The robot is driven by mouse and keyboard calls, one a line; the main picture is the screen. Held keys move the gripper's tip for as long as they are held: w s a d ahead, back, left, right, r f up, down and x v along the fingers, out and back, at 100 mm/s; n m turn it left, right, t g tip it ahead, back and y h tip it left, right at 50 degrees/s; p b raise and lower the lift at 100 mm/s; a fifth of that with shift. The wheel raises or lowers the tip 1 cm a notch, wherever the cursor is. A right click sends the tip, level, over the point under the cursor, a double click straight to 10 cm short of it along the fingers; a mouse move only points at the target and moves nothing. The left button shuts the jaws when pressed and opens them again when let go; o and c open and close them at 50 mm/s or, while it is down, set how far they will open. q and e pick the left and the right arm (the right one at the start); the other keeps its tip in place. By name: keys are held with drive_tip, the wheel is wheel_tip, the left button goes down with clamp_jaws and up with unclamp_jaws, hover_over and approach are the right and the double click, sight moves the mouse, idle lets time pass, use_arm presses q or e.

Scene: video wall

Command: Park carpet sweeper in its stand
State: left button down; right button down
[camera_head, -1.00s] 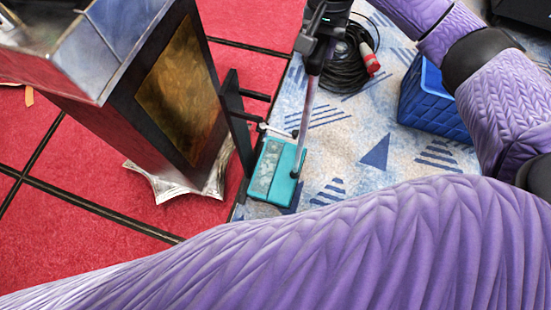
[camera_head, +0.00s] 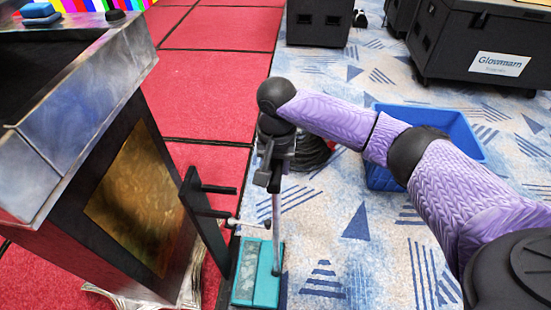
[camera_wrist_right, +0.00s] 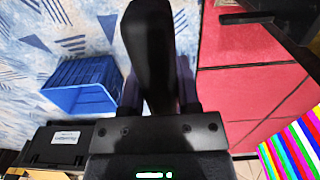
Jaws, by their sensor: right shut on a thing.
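The carpet sweeper has a teal head (camera_head: 266,288) low by the edge of the blue carpet and a thin grey pole (camera_head: 276,225) rising nearly upright. My right gripper (camera_head: 267,178) is shut on the sweeper's upper handle. In the wrist view the black handle (camera_wrist_right: 150,60) stands between the fingers. The stand is a dark upright (camera_head: 204,232) with black prongs, beside the lectern and just left of the sweeper. A pale rod with a knob reaches from it toward the pole. I cannot tell whether the rod touches the pole. My left gripper is not in view.
A lectern (camera_head: 126,180) with a bronze panel stands close on the left. A blue crate (camera_head: 455,125) sits on the patterned carpet beyond my right arm, with black flight cases (camera_head: 480,45) behind. A dark cable coil lies behind the gripper. Red flooring (camera_head: 215,95) lies behind the stand.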

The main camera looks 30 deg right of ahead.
drive_tip(key=shift+r, duration=0.1)
drive_tip(key=shift+c, duration=2.3)
unclamp_jaws()
drive_tip(key=shift+o, duration=0.7)
wheel_tip(320, 180, up, 12)
drive_tip(key=p, duration=0.6)
drive_tip(key=shift+w+f, duration=0.1)
drive_tip(key=shift+f, duration=0.15)
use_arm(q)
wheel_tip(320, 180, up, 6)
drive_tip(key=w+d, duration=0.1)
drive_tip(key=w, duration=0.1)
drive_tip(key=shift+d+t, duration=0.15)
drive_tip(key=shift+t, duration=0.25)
use_arm(e)
drive_tip(key=shift+r, duration=0.15)
